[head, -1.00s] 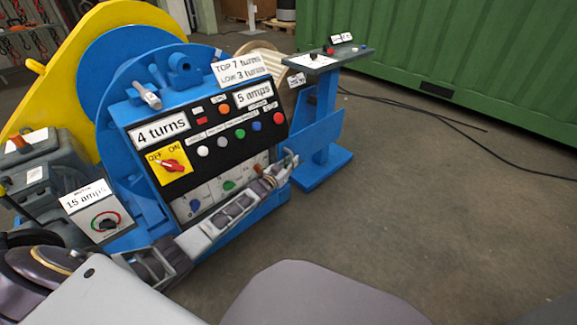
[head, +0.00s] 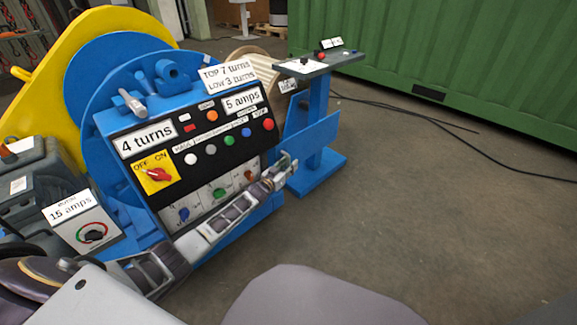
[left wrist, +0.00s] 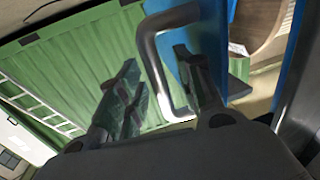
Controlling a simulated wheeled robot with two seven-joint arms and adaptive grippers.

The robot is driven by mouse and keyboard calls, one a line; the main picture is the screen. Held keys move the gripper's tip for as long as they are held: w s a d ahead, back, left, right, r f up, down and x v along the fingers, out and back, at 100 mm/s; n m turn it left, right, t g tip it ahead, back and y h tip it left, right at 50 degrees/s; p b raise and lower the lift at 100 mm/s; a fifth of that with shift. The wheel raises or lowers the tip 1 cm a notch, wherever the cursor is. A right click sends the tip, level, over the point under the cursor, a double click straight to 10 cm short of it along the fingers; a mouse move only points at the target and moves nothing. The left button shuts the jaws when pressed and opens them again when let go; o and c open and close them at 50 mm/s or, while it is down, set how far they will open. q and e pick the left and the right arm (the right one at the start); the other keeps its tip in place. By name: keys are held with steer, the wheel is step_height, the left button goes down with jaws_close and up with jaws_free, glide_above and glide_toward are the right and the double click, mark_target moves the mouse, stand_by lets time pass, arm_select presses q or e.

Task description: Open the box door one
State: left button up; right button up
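The blue control box (head: 110,125) carries a black sloped panel of buttons and a yellow switch. My left gripper (head: 287,165) is at its lower right edge in the head view. In the left wrist view, a grey C-shaped metal handle (left wrist: 150,62) stands on a blue surface (left wrist: 208,35), probably the door side. My left gripper's fingers (left wrist: 160,90) are apart. The handle's bar shows between them, with the right finger seen inside the handle's loop. Contact cannot be told. The door's outline is hidden in the head view. My right gripper is not in view.
A blue stand (head: 318,125) with a grey top is just right of the box. A smaller grey box (head: 85,228) with a dial sits at left. A green container (head: 470,60) stands behind. Floor at right is clear except for black cables.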

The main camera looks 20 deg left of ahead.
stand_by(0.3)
arm_select(q)
steer(key=shift+s, duration=0.15)
steer(key=s+a, duration=0.2)
steer(key=s, duration=0.9)
steer(key=shift+s+a, duration=0.15)
steer(key=shift+s, duration=0.05)
stand_by(0.5)
stand_by(0.4)
